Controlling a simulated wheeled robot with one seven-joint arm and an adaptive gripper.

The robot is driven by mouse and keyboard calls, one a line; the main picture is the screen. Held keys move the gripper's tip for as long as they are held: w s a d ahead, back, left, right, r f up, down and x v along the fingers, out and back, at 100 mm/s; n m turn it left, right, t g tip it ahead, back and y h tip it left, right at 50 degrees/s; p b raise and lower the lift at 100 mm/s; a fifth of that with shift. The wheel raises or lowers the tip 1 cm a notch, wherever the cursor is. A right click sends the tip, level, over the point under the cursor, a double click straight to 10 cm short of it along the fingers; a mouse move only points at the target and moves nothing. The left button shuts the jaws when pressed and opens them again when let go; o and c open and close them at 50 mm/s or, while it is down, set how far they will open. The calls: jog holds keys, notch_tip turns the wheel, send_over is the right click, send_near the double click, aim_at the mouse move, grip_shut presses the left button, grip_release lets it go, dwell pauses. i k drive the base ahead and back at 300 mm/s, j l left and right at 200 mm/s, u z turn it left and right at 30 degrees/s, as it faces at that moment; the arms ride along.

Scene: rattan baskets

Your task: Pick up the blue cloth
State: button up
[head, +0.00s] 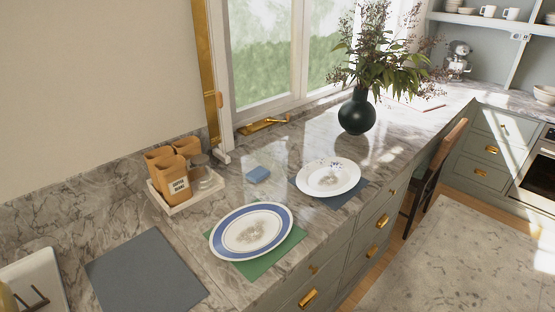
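My gripper is not in view.
A blue-rimmed oval plate (252,231) on a green mat (285,249) is in front of the cloth. A white plate (328,178) on a dark blue mat (346,197) is to its right. A tray (160,199) of canisters is left; a dark vase (357,112) stands behind. A grey mat (146,275) lies front left.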

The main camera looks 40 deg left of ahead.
aim_at(259, 173)
jog(key=i+u, duration=0.3)
jog(key=i, duration=0.35)
jog(key=i+l+u, duration=0.25)
jog(key=i, duration=0.35)
jog(key=i+j+u, duration=0.1)
jog(key=u, duration=0.35)
jog(key=i+u, duration=0.3)
jog(key=u, duration=0.2)
jog(key=i+u, duration=0.15)
jog(key=u, duration=0.3)
jog(key=i+l+u, duration=0.2)
jog(key=u, duration=0.3)
jog(key=i+l+u, duration=0.1)
jog(key=i+u, duration=0.15)
jog(key=u, duration=0.15)
